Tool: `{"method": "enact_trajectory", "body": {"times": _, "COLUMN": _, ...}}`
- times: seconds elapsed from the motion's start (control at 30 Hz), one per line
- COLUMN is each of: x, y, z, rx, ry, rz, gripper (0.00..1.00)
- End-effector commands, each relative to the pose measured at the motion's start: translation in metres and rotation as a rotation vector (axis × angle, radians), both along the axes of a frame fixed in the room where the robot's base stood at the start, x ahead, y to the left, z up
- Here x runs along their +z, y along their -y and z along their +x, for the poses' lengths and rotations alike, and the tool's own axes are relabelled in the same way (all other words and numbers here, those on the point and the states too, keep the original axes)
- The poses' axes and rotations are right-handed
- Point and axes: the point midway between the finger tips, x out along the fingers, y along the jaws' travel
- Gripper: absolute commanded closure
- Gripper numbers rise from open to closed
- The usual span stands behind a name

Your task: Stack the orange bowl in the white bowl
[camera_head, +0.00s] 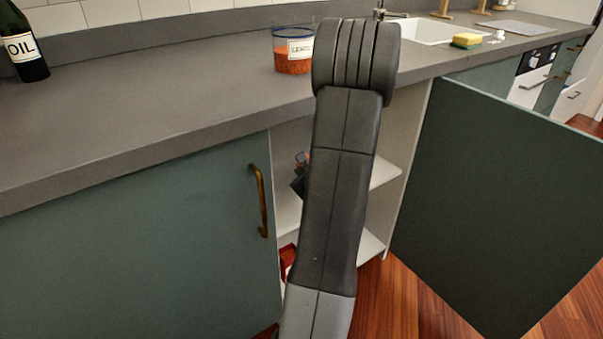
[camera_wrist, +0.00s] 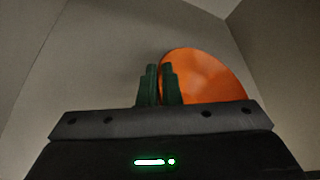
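In the wrist view, the orange bowl (camera_wrist: 210,78) stands tilted on its side, just right of my fingertips. My gripper (camera_wrist: 160,84) has its two green fingers close together, with the bowl's left wall between them; it looks shut on that wall. Pale grey walls meeting in a corner surround the bowl. In the head view, my arm reaches down in front of the open cabinet and hides most of its inside. The orange bowl cannot be made out there. The white bowl shows in neither view.
The open cabinet has white shelves (camera_head: 385,174). Its dark green door (camera_head: 500,205) swings out to the right; a closed door (camera_head: 150,250) is left.

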Motion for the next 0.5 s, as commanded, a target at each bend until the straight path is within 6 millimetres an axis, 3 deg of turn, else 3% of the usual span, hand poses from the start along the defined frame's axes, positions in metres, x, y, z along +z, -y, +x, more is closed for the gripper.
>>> {"method": "enact_trajectory", "body": {"times": 0.4, "x": -0.0068, "y": -0.0001, "z": 0.0003, "rx": 0.0, "ry": 0.002, "rz": 0.001, "gripper": 1.0}}
{"method": "enact_trajectory", "body": {"times": 0.5, "x": -0.0073, "y": -0.0002, "z": 0.0001, "rx": 0.0, "ry": 0.0, "rz": 0.0, "gripper": 0.8}}
